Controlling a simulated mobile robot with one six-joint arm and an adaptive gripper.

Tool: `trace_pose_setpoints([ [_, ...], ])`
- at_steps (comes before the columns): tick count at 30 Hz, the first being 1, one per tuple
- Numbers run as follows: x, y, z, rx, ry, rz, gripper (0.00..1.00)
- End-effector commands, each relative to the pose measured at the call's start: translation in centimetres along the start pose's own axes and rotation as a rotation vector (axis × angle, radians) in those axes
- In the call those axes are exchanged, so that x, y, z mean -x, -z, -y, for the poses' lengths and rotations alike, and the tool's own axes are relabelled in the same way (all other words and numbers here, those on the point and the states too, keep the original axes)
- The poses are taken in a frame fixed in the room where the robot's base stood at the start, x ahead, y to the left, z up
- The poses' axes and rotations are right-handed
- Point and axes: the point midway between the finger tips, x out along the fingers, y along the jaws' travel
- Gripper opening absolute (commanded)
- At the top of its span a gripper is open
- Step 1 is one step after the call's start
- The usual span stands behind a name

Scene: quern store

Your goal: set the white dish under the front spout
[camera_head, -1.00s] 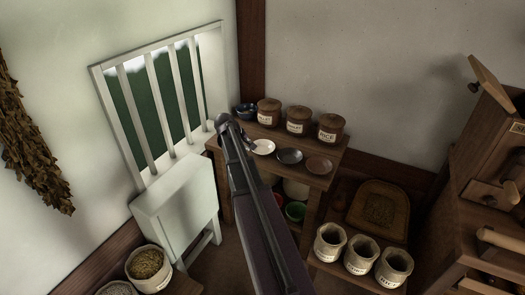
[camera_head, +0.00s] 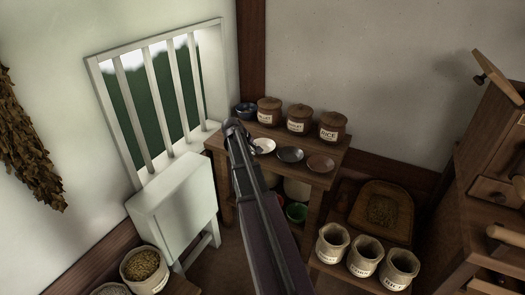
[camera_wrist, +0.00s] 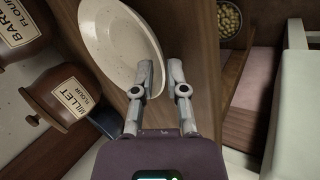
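The white dish (camera_head: 264,147) lies on the wooden shelf table at the left end of a row of dishes, partly beside my arm. In the wrist view the speckled white dish (camera_wrist: 115,42) fills the upper left. My gripper (camera_wrist: 161,64) is open at its rim; the left finger overlaps the dish and the right finger is just outside the edge. I cannot tell whether either finger touches it. In the head view my gripper (camera_head: 238,130) is small at the table's left end. A wooden cabinet with jutting parts (camera_head: 488,190) stands at right; I cannot tell which part is the front spout.
A dark dish (camera_head: 290,155) and a brown dish (camera_head: 320,163) lie right of the white one. Labelled brown jars (camera_head: 299,121) stand behind, with a dark bowl (camera_head: 245,111) at left. Open sacks (camera_head: 364,256) stand on a low shelf.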

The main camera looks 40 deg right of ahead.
Motion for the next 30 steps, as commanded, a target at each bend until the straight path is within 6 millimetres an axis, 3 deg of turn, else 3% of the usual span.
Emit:
trace_pose_setpoints([
  [13, 0.04, 0.0, 0.0, 0.0, 0.0, 0.0, 0.18],
  [15, 0.04, 0.0, 0.0, 0.0, 0.0, 0.0, 0.0],
  [30, 0.16, 0.02, -0.05, 0.0, 0.0, 0.0, 0.0],
])
